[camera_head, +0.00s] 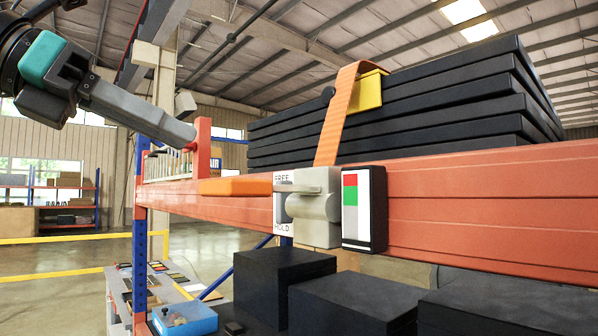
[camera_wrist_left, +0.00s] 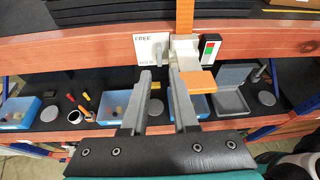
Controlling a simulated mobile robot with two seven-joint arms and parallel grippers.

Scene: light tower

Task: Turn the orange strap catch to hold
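The strap catch has a grey body (camera_head: 318,195) on the orange-red beam, and its orange handle (camera_head: 236,186) sticks out to the left in the head view. A plate behind reads FREE above and HOLD below. An orange strap (camera_head: 340,112) runs from the catch up over the black slabs. My left gripper (camera_head: 188,138) is above and left of the handle, apart from it. In the left wrist view the gripper (camera_wrist_left: 163,78) is open and empty, with the handle (camera_wrist_left: 198,82) just right of the right finger. My right gripper is in neither view.
A red, green and white indicator (camera_head: 363,208) sits right of the catch. Black slabs (camera_head: 400,110) are stacked above the beam (camera_head: 470,220). Black blocks (camera_head: 270,280) stand below. A small orange-red post (camera_head: 203,145) rises near the left fingers. Blue bins (camera_wrist_left: 20,113) are on the lower shelf.

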